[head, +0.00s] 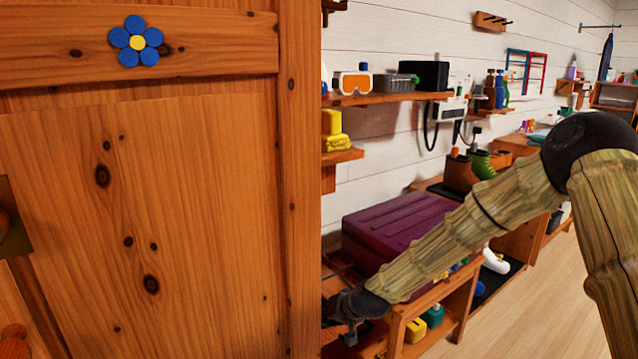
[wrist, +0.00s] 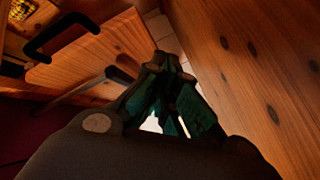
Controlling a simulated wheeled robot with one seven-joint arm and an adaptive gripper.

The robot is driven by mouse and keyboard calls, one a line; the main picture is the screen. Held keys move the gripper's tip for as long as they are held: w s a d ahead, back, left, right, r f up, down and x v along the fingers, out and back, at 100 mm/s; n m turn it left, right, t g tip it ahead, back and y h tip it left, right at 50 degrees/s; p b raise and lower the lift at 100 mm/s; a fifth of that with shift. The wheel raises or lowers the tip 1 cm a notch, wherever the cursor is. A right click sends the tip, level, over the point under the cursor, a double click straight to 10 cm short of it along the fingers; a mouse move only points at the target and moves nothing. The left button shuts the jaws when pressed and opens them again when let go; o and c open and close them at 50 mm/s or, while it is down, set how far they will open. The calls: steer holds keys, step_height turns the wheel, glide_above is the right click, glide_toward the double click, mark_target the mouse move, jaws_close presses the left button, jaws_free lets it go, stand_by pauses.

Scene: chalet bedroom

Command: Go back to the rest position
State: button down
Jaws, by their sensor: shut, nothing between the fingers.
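My gripper (wrist: 168,68) is shut and empty in the wrist view, with its dark green fingers close together at the tips. In the head view my arm reaches from the right side down to the lower middle. The gripper end there is mostly hidden behind the edge of a wooden door or panel (head: 190,220). In the wrist view a knotty wooden surface (wrist: 255,70) stands close on the right of the fingers. I cannot tell whether they touch it.
A purple box (head: 395,228) sits on a low wooden bench beside my forearm. Shelves with a black box (head: 424,75) and goggles (head: 353,83) hang behind. In the wrist view, a black handle (wrist: 62,35) is at upper left. Open floor (head: 545,310) lies at right.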

steer(key=s+d+f+g+h, duration=0.1)
steer(key=s+d+f, duration=0.3)
steer(key=s+f, duration=0.55)
steer(key=s+d+f+g+h, duration=0.15)
steer(key=s+d+f, duration=0.25)
steer(key=s+f, duration=0.55)
steer(key=s+d+f+g+h, duration=0.15)
steer(key=s+d+f, duration=0.35)
steer(key=s, duration=0.8)
steer(key=s+d+f+g+h, duration=0.1)
steer(key=s+d, duration=0.3)
steer(key=s, duration=0.5)
steer(key=s+d+f+g, duration=0.1)
steer(key=s+d, duration=0.3)
steer(key=s, duration=0.5)
step_height(320, 180, up, 21)
steer(key=p, duration=2)
steer(key=shift+w+h+p, duration=0.15)
steer(key=shift+h+p, duration=0.15)
